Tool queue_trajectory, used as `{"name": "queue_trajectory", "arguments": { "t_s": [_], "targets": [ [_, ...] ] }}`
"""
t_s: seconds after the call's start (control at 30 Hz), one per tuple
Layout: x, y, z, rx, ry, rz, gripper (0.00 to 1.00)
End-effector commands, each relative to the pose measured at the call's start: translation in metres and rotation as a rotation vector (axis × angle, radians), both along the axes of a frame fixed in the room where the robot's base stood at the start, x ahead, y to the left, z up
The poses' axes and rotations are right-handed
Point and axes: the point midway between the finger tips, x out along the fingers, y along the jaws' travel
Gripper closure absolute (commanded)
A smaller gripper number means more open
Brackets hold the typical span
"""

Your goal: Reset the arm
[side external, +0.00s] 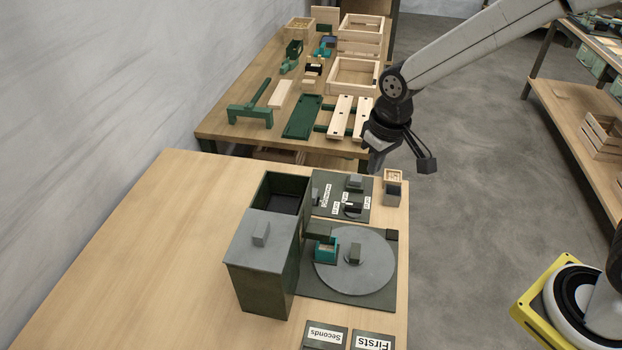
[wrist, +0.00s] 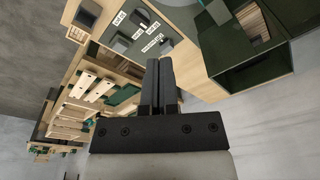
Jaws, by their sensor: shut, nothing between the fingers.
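My gripper (side external: 376,164) hangs at the right edge of the near table, above its far right corner. It is shut with nothing between the fingers. In the wrist view its two dark fingers (wrist: 162,75) lie side by side, together. My arm reaches in from the upper right of the side view. Below and left of the gripper is a dark board with white labels (side external: 327,208), which also shows in the wrist view (wrist: 124,30).
A dark green bin with a grey lid (side external: 262,250) and a round grey turntable (side external: 378,275) stand on the near table (side external: 170,250). Wooden crates (side external: 353,75) and green parts fill the far table. The near table's left side is clear.

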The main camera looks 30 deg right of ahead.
Motion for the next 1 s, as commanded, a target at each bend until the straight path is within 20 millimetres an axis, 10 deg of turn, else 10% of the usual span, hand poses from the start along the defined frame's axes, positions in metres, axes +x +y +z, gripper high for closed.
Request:
{"name": "queue_trajectory", "arguments": {
  "t_s": [0.5,1.0],
  "targets": [
    [-0.104,-0.073,-0.017,-0.004,-0.09,-0.105,1.0],
    [-0.115,-0.078,-0.02,-0.005,-0.098,-0.112,1.0]
  ]
}}
